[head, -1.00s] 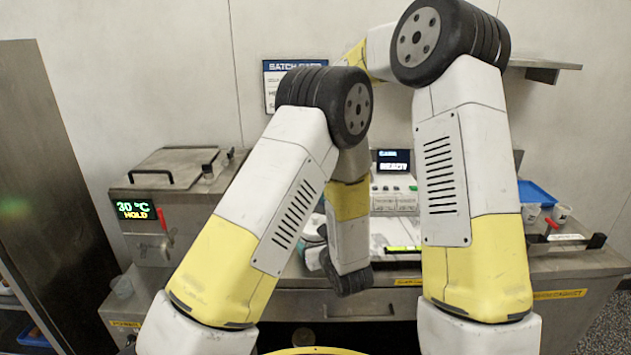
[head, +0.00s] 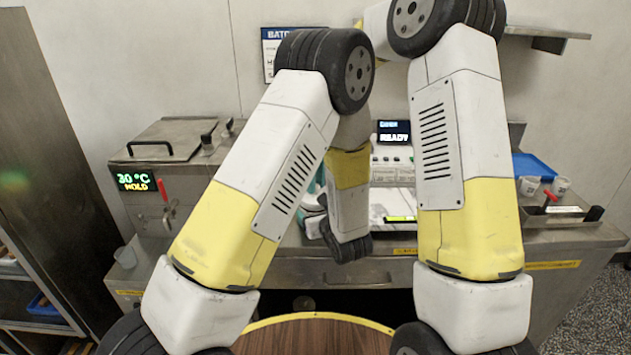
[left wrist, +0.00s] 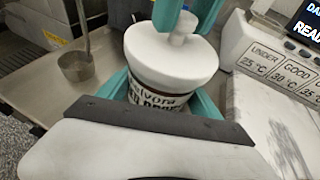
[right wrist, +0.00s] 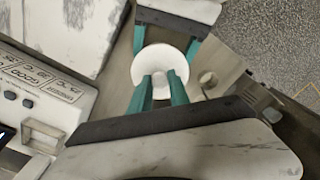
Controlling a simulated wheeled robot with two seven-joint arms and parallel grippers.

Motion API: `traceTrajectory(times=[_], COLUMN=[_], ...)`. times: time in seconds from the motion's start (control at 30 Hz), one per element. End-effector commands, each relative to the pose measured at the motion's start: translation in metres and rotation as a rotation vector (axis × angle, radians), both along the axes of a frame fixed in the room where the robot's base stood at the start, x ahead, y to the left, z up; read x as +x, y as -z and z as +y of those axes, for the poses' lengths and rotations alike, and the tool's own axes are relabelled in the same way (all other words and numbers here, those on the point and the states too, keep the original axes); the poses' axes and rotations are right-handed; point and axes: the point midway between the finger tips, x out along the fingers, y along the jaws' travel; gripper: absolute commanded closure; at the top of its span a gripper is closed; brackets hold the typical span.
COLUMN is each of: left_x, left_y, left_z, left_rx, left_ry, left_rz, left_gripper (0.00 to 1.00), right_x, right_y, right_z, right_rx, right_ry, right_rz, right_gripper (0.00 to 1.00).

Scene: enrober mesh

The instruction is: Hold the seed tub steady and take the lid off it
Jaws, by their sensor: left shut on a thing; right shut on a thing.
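The seed tub (left wrist: 155,97) is a white tub with dark lettering; it stands upright in the left wrist view. My left gripper (left wrist: 163,88) is shut around its body, one teal finger on each side. The white round lid (left wrist: 170,58) with a central knob covers the tub's top; I cannot tell whether it is fully seated. My right gripper (right wrist: 160,85) is shut on the lid's knob from above. The lid (right wrist: 150,62) hides most of the tub in the right wrist view. In the head view my arms hide the tub and lid.
A steel machine with a temperature display (head: 135,181) stands left. A panel with a READY screen (head: 393,132) is behind the arms. A blue tray (head: 532,168) and small cups (head: 560,186) are at right. A metal cup (left wrist: 76,66) is near the tub.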

Motion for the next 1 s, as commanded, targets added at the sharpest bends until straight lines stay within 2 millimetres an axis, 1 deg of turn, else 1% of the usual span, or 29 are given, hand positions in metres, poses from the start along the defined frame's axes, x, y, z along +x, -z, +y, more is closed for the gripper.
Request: traceTrajectory(times=[0.77,1.0], left_x=[0.0003,0.0003], left_y=[-0.0004,-0.0004], left_z=[0.0001,0.0001], left_rx=[0.000,-0.001], left_ry=[0.000,0.000], left_rz=[-0.001,-0.001], left_gripper=[0.99,0.99], right_x=[0.0004,0.0007], right_y=[-0.0014,-0.0070], right_z=[-0.0001,0.0000], right_rx=[0.000,0.001], right_ry=[0.000,0.000], right_rz=[-0.001,-0.002], right_gripper=[1.00,1.00])
